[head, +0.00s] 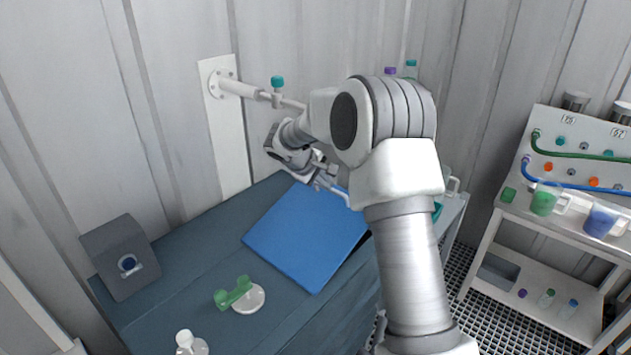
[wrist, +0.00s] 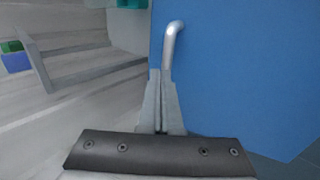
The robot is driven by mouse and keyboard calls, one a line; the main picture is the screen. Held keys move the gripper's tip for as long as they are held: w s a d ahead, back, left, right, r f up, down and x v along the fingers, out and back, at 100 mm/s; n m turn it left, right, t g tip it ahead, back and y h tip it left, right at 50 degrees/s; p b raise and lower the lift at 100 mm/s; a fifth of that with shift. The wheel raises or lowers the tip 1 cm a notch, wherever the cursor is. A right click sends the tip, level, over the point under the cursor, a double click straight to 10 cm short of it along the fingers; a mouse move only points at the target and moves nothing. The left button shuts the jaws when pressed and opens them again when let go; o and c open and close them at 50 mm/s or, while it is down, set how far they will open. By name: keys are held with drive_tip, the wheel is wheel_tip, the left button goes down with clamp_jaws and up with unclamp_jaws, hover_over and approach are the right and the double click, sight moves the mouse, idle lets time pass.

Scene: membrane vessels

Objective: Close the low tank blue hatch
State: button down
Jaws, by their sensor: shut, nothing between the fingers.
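The blue hatch (head: 300,245) is a flat panel on the dark teal tank top (head: 190,285) in the head view. A dark gap shows along its lower right edge, so it looks not quite flush there. In the wrist view the hatch (wrist: 235,70) fills the right side. Its bent silver handle (wrist: 172,45) stands just beyond my fingertips. My gripper (wrist: 161,75) is shut and empty, its tips at or very near the handle's lower end; I cannot tell whether they touch. In the head view my gripper (head: 325,182) is over the hatch's far edge, partly hidden by my arm.
A green valve-like piece on a white base (head: 249,299) and a white-capped bottle (head: 190,343) stand on the tank top. A wall pipe (head: 240,88) runs behind my wrist. A bench (head: 575,215) stands right.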

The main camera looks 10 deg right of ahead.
sight(333, 197)
drive_tip(key=b+x, duration=0.1)
drive_tip(key=x, duration=0.1)
drive_tip(key=b+x, duration=0.1)
drive_tip(key=x, duration=0.1)
drive_tip(key=b+x, duration=0.1)
drive_tip(key=x, duration=0.1)
drive_tip(key=shift+s+a+f+b, duration=0.2)
drive_tip(key=shift+a+f+b, duration=0.1)
drive_tip(key=shift+f, duration=0.25)
drive_tip(key=shift+w+d+f+b, duration=0.1)
drive_tip(key=shift+d+f+b, duration=0.1)
drive_tip(key=shift+f+b, duration=0.25)
drive_tip(key=shift+w+d+f+b, duration=0.15)
drive_tip(key=shift+d+f+b, duration=0.1)
drive_tip(key=shift+f, duration=0.3)
drive_tip(key=shift+a, duration=0.1)
drive_tip(key=v, duration=1.6)
drive_tip(key=s+r+m+y, duration=0.1)
drive_tip(key=s+r+m, duration=0.1)
drive_tip(key=s+r, duration=0.5)
drive_tip(key=s+f+m+y, duration=0.2)
drive_tip(key=s, duration=1.3)
drive_tip(key=s+a+f+m+y, duration=0.1)
drive_tip(key=s+f+m+y, duration=0.1)
drive_tip(key=s, duration=1.3)
drive_tip(key=shift+f+m+t+y, duration=0.25)
drive_tip(key=shift+m+t+y, duration=0.15)
drive_tip(key=shift+m+y, duration=0.25)
